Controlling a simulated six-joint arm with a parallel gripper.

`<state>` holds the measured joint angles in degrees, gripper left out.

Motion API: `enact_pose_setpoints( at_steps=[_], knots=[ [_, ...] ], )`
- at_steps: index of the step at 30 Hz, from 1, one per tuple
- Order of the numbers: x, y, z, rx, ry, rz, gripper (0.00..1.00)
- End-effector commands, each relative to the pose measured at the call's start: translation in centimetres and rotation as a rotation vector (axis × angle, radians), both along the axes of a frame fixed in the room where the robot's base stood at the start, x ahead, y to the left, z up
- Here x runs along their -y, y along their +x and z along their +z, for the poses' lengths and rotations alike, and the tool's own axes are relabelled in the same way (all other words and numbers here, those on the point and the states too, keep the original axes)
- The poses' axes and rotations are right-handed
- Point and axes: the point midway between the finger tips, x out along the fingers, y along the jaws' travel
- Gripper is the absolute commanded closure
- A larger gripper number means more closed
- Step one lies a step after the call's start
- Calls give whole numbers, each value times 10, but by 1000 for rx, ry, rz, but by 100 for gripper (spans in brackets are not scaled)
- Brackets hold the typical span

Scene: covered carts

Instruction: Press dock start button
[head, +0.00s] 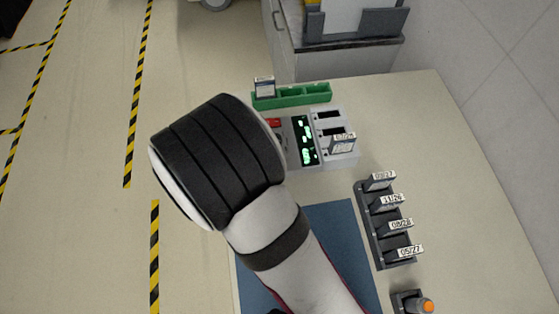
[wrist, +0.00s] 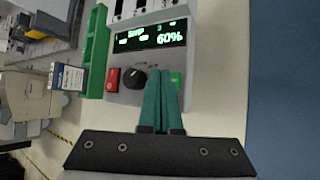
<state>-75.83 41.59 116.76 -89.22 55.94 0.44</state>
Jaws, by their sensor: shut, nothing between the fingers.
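The grey dock (head: 349,153) stands on the table beyond my arm in the head view. Below the display in the wrist view are a red button (wrist: 112,79), a black knob (wrist: 134,78) and a green button (wrist: 177,79). My gripper (wrist: 160,74) is shut and empty, its teal fingertips between the knob and the green button. The fingers partly cover the green button; I cannot tell whether they touch it. In the head view my arm hides the gripper.
A labelled cartridge (head: 342,143) stands in a dock slot. A green tray (head: 292,97) with one cartridge (head: 265,87) lies behind the dock. A dark rack (head: 371,226) of several cartridges and an orange-topped device (head: 426,306) are at right. The blue mat (head: 335,225) looks clear.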

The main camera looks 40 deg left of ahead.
Motion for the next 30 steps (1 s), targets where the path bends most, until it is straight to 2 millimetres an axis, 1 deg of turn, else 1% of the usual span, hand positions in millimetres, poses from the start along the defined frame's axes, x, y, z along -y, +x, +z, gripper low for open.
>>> enact_pose_setpoints(
  at_steps=[17,25,30],
  knots=[
    [0,0,0,0,0,0,100],
    [0,0,-8,0,-1,1,100],
    [0,0,-9,0,0,0,100]
  ],
)
